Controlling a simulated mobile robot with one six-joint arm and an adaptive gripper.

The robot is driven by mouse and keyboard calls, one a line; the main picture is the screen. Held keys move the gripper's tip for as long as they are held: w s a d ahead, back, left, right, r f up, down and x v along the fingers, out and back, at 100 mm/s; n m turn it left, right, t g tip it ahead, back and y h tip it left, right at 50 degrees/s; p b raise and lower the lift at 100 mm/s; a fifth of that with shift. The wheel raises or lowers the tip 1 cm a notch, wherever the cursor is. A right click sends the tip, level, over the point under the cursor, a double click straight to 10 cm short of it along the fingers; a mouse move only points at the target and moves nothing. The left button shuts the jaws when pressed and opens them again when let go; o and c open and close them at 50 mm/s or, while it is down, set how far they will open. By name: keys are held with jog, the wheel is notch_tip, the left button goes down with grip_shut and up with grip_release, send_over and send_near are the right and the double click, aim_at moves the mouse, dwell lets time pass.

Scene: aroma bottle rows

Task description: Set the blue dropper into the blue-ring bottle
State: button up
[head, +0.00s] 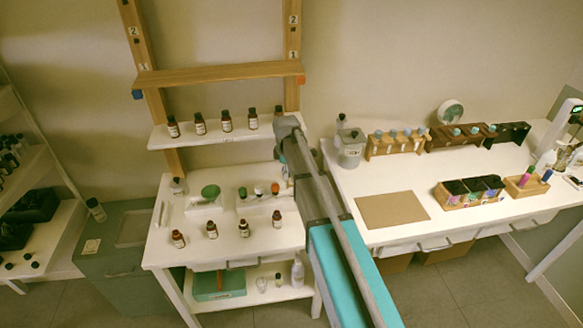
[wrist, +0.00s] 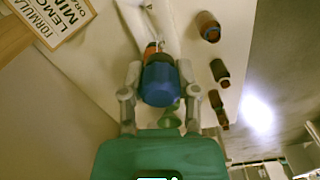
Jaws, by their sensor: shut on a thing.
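My gripper (wrist: 160,72) is shut on the blue dropper (wrist: 160,86), whose blue cap sits between the two fingers in the wrist view. The dropper's lower end is hidden beneath the cap. In the head view my arm hides the dropper. Several brown bottles stand in a row along the front of the left white table, such as one (head: 212,230) near the middle. The wrist view shows three of them right of the gripper: one with an orange ring (wrist: 208,27), one dark (wrist: 220,72) and one further down (wrist: 217,103). I cannot tell which bottle has the blue ring.
A white holder (head: 262,202) bears white and orange-topped droppers. More bottles (head: 226,121) line the shelf above. A printed formula card (wrist: 55,15) lies upper left in the wrist view. The right table (head: 345,185) holds racks.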

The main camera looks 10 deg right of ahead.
jog(key=s+a+r+p, duration=0.1)
jog(key=s+a, duration=0.4)
jog(key=s, duration=0.2)
jog(key=shift+s+r, duration=0.35)
jog(key=shift+f, duration=0.25)
jog(key=shift+f+b, duration=1.7)
jog(key=shift+b, duration=0.05)
jog(key=shift+f+b, duration=3.9)
dwell(0.3)
jog(key=o, duration=0.7)
jog(key=shift+r, duration=0.15)
